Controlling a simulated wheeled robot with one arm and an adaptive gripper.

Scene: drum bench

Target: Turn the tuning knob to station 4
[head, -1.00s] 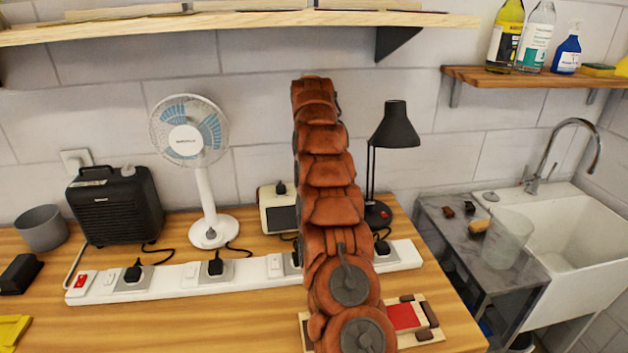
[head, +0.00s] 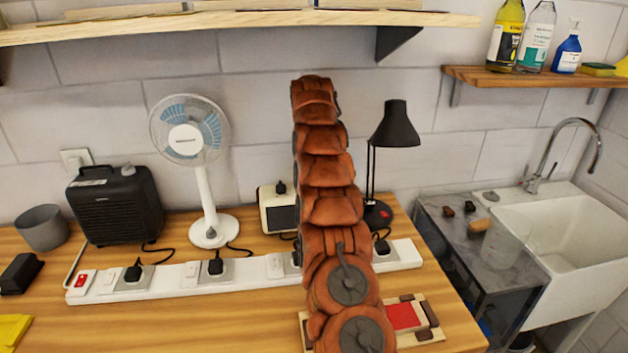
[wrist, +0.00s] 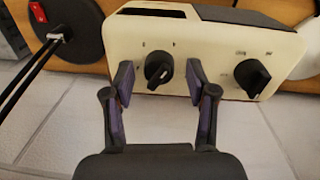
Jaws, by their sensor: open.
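The cream radio (head: 277,210) stands on the bench against the wall, partly hidden behind my arm in the head view. In the wrist view, the radio (wrist: 205,45) shows two black knobs on its cream face. One knob (wrist: 158,70) lies between the fingers of my gripper (wrist: 158,85), which are open on either side with gaps. The other knob (wrist: 252,77) is outside the fingers, to the right. Small dark marks surround both knobs, too small to read. Which knob is for tuning I cannot tell. My gripper is hidden in the head view.
A black desk lamp (head: 393,128) stands right of my arm, and a white fan (head: 205,185) to the left. A white power strip (head: 190,276) with plugs and cords runs in front. A black heater (head: 115,205) stands farther left.

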